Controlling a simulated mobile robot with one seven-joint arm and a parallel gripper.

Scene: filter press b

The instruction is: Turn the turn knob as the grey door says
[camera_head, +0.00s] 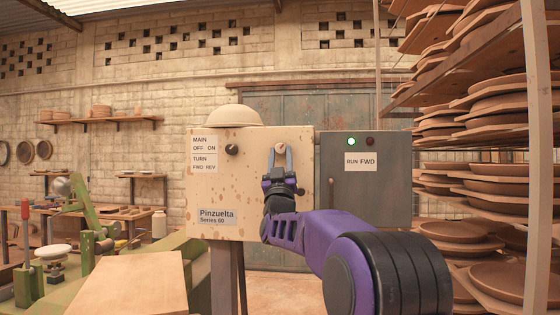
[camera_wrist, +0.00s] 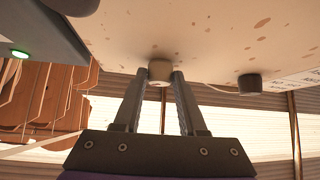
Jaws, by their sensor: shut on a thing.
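The cream control box (camera_head: 255,205) has two knobs side by side: a dark knob (camera_head: 232,149) on the left and a pale knob (camera_head: 280,148) on the right. Stacked labels (camera_head: 204,155) at its left read MAIN OFF ON and TURN FWD REV; they do not show clearly which knob is which. The grey door (camera_head: 365,195) carries a sign (camera_head: 360,161) reading RUN FWD. My gripper (camera_head: 280,157) is shut on the pale knob; in the wrist view its fingertips (camera_wrist: 163,76) touch the pale knob (camera_wrist: 160,71) from both sides. The knobs' pointer directions are too small to tell.
A green lamp (camera_head: 351,141) glows on the grey door beside a dark red lamp (camera_head: 370,141). The dark knob also shows in the wrist view (camera_wrist: 249,84), apart from the fingers. A pale dome (camera_head: 234,116) sits on the box. Racks of clay plates (camera_head: 490,190) stand at right.

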